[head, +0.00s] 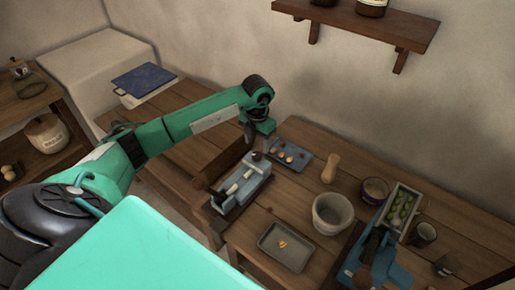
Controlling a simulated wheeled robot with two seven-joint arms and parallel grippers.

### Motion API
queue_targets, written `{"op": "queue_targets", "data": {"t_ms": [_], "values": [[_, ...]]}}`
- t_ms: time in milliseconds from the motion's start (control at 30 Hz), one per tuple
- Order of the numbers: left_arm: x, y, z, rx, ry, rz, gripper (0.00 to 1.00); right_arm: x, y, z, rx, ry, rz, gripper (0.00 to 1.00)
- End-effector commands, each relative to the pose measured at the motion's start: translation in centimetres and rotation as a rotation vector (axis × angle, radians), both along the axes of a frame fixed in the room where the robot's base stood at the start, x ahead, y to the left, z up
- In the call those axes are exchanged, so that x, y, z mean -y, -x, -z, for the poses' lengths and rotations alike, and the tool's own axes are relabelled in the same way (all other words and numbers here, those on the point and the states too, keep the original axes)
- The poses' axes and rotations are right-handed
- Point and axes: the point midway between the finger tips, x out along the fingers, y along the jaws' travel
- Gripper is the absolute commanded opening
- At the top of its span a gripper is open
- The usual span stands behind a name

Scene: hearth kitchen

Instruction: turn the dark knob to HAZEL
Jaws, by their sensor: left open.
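A blue-grey device (243,187) with pale parts on top stands on the wooden table, left of centre. A small dark rounded part at its far end (257,156) may be the dark knob; it is too small to be sure. I cannot read any HAZEL label or see where a pointer stands. My left gripper (251,138) is open and points down just above the far end of the device. I cannot tell whether its fingers touch the dark part. My right gripper is not in view.
Right of the device are a blue tray with small round pieces (306,158), a wooden shaker (330,168), a pale pot (332,212) and a grey tray (287,231). A blue stand (393,272) and a box of green things (391,210) are further right. A shelf (350,21) hangs above.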

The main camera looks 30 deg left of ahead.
Motion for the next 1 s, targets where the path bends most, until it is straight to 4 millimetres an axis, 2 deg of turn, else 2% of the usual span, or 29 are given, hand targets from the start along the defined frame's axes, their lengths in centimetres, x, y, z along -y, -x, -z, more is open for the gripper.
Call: {"op": "queue_targets", "data": {"t_ms": [100,233,400,667,700,900,933,1000], "values": [[0.0,0.1,2.1,-0.003,0.001,-0.001,0.56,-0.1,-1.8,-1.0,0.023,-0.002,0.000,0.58],[0.1,0.0,3.8,-0.001,0.002,-0.001,0.56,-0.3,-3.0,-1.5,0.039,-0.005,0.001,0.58],[0.0,0.0,5.0,0.001,0.002,0.000,0.56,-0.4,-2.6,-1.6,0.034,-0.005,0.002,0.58],[0.0,0.0,5.2,0.001,0.001,0.001,0.56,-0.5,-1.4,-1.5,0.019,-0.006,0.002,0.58],[0.0,0.0,5.2,0.001,0.001,0.001,0.54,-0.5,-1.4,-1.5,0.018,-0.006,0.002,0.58],[0.0,0.0,5.2,0.002,0.001,0.000,0.14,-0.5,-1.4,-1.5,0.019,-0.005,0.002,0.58],[0.0,0.0,5.2,0.002,0.001,0.000,0.11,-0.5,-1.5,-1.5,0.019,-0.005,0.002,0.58],[0.0,0.0,5.2,0.002,0.001,0.000,0.11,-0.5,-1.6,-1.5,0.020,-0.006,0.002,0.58]]}}
